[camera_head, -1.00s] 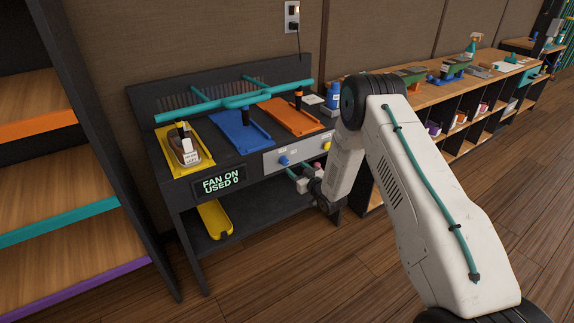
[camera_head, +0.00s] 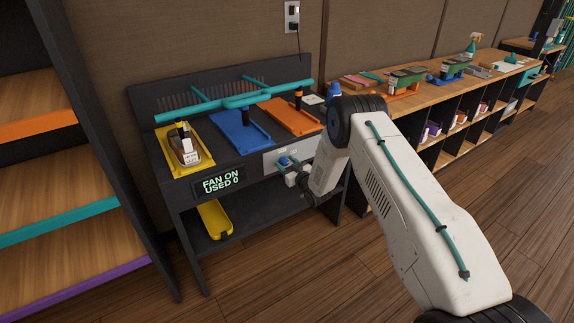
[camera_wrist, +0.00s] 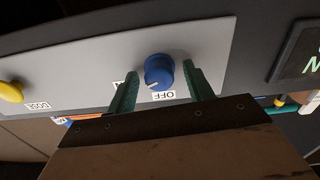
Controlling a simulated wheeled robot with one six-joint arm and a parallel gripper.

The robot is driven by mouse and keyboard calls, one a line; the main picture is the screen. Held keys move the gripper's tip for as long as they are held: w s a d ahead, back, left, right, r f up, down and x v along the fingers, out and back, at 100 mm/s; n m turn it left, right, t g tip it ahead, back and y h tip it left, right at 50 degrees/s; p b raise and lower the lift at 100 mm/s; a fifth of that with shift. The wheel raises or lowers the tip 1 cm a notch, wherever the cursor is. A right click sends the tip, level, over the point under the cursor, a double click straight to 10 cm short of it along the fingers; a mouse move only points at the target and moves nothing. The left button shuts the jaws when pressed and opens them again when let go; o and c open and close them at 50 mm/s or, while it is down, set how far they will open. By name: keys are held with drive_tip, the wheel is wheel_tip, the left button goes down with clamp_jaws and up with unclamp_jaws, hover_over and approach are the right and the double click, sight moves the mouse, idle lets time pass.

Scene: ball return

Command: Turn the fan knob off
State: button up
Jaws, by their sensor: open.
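The blue fan knob (camera_wrist: 159,72) sits on a light grey panel (camera_wrist: 75,65) in the wrist view, with an "OFF" label beside it and another label partly hidden by a finger. In the head view the blue knob (camera_head: 284,161) is at the front of the dark bench. My gripper (camera_wrist: 163,82) is open, with one green finger on each side of the knob; I cannot tell whether they touch it. My gripper also shows at the panel in the head view (camera_head: 285,168). The display (camera_head: 221,183) reads "FAN ON USED 0".
A yellow knob (camera_wrist: 11,92) is on the same panel. Yellow (camera_head: 203,161), blue (camera_head: 240,132) and orange (camera_head: 291,117) trays lie on the bench under a teal pipe (camera_head: 235,99). A yellow bin (camera_head: 214,218) is on the lower shelf. Open floor lies in front.

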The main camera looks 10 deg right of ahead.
drive_tip(key=c, duration=1)
drive_tip(key=shift+n, duration=0.3)
drive_tip(key=n, duration=0.9)
drive_tip(key=shift+n, duration=0.3)
drive_tip(key=shift+a+n, duration=0.1)
drive_tip(key=shift+n, duration=1.7)
